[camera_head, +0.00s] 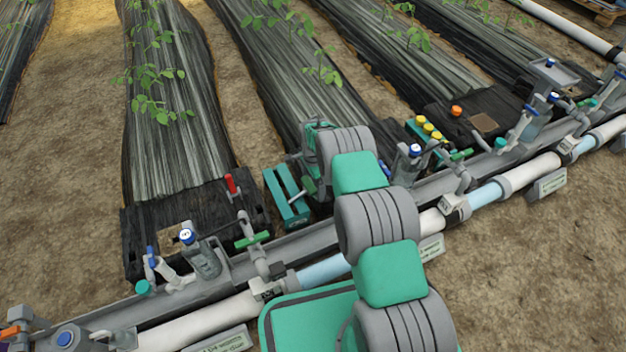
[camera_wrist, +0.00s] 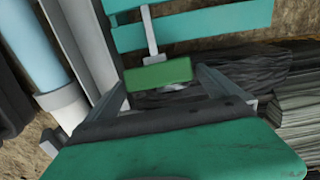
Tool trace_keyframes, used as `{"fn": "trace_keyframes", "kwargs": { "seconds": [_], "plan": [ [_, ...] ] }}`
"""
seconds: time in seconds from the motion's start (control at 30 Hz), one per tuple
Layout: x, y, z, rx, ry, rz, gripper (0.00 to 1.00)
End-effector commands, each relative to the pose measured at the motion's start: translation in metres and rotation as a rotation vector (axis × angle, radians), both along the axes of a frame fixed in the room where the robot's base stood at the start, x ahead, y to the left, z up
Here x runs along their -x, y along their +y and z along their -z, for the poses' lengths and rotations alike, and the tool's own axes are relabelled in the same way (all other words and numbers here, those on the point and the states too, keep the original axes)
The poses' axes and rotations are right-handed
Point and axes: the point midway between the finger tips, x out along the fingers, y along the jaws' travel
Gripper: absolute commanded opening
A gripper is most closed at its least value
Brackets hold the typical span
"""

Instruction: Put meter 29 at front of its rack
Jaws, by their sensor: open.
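I cannot read the number 29 on anything, so I cannot tell which device is meter 29. Devices with blue round caps stand along the grey rail: one at left (camera_head: 206,256), one right of my arm (camera_head: 415,152) and one farther right (camera_head: 531,118). A teal slatted rack or crate (camera_head: 288,197) sits left of my arm; teal slats also show in the wrist view (camera_wrist: 190,30). My gripper (camera_wrist: 163,88) is open. A green block on a grey stem (camera_wrist: 158,75) shows between its fingers; contact cannot be told. My arm hides much of the gripper in the head view.
A white and blue pipe (camera_head: 322,270) runs diagonally beside the grey rail, with labelled signs (camera_head: 432,247) on the soil. Green-handled valves (camera_head: 251,240) and a red-handled tool (camera_head: 231,185) stick up nearby. Black-covered plant beds (camera_head: 165,90) lie behind. Bare soil is free at lower right.

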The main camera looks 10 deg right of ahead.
Motion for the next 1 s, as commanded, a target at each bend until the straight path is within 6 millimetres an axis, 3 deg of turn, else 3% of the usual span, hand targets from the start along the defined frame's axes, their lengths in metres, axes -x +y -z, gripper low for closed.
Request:
{"fn": "trace_keyframes", "kwargs": {
  "seconds": [0.1,0.37,1.0],
  "plan": [
    [-0.0004,0.0000,0.0110,0.000,-0.001,0.000,1.00],
    [-0.0004,0.0000,0.0108,0.000,-0.002,-0.001,0.99],
    [-0.0003,0.0000,0.0107,0.000,-0.001,-0.001,0.47]
  ]
}}
